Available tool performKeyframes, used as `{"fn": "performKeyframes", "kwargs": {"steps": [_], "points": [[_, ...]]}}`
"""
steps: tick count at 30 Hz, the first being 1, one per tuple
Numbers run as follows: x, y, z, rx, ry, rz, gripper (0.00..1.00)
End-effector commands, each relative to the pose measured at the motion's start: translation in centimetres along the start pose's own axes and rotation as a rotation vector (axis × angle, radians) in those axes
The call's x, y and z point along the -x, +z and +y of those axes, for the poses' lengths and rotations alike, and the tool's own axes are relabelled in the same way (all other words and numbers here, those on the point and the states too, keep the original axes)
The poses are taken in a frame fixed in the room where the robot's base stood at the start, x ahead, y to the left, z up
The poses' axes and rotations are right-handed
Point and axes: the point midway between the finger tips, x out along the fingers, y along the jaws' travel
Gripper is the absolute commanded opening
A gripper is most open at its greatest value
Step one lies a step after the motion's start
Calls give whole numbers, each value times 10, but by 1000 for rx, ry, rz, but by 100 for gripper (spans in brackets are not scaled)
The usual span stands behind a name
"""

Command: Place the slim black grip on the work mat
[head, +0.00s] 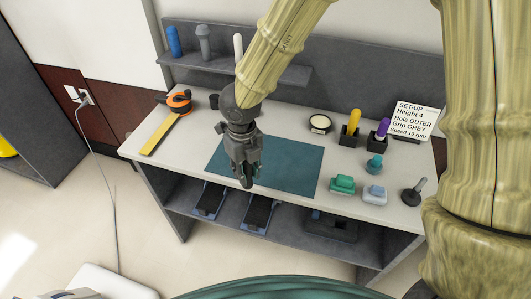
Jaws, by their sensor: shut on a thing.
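My gripper (245,175) points down over the left part of the teal work mat (295,165). Its jaws are shut on a small dark thing that shows only as a narrow dark tip between the fingers. It looks like the slim black grip, but the fingers hide most of it. I cannot tell whether it touches the mat. The rest of the mat is bare.
A shelf behind holds a blue grip (174,41), a grey grip (204,42) and a white one (238,46). An orange tool with a yellow strip (165,125) lies left.

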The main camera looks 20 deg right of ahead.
Motion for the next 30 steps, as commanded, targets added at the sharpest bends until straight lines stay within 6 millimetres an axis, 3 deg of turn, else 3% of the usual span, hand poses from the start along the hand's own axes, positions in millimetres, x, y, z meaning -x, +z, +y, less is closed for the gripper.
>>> {"fn": "performKeyframes", "kwargs": {"steps": [5,21,30], "points": [[1,14,-16,-9,1,1,0],[-8,71,-109,-5,0,1,0],[-14,84,-132,-3,0,0,0]]}}
